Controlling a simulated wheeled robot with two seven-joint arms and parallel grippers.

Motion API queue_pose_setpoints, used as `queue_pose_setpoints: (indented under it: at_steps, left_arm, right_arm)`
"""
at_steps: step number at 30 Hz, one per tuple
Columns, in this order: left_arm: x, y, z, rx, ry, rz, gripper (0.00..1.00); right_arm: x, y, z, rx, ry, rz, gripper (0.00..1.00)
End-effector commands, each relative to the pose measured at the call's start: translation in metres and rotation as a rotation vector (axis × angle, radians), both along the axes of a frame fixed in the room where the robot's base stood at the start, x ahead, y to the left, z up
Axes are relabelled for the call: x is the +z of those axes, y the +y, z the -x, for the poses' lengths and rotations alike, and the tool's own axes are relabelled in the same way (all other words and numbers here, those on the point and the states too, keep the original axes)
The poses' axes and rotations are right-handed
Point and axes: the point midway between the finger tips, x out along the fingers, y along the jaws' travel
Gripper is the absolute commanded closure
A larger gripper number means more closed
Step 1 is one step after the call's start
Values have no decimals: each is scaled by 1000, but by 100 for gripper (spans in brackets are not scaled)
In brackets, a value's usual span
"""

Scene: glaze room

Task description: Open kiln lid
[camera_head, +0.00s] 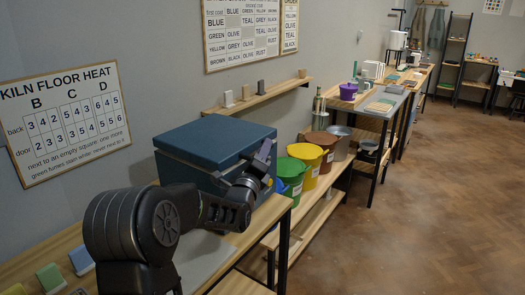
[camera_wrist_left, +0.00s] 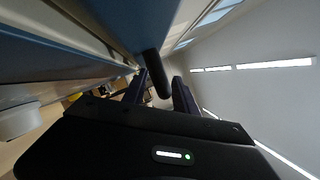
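The kiln (camera_head: 188,174) is a blue-and-grey box on the bench in the head view. Its blue lid (camera_head: 214,135) lies level on top and looks closed. My left gripper (camera_head: 264,152) is at the kiln's front right side, by the lid's edge. In the left wrist view, a dark rounded handle (camera_wrist_left: 154,70) stands out from the blue surface between the two fingers of my left gripper (camera_wrist_left: 160,82). The fingers look apart, with narrow gaps beside the handle; contact is hard to judge. My right gripper does not show.
Green, yellow and brown buckets (camera_head: 305,160) stand on a low shelf right of the kiln. A wall shelf (camera_head: 258,97) with small tiles hangs behind it. Coloured blocks (camera_head: 50,277) lie on the bench at the lower left. The floor (camera_head: 420,190) at right is clear.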

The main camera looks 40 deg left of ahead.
Motion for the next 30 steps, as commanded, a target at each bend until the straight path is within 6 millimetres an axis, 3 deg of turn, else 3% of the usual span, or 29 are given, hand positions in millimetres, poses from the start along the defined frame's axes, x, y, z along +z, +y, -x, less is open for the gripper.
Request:
queue_pose_setpoints:
  at_steps: [4, 17, 30]
  left_arm:
    - [0, 0, 0, 0, 0, 0, 66]
    - [0, 0, 0, 0, 0, 0, 100]
    - [-1, 0, 0, 0, 1, 0, 100]
  right_arm:
    - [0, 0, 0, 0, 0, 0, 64]
    - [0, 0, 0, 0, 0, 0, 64]
    - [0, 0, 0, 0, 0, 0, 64]
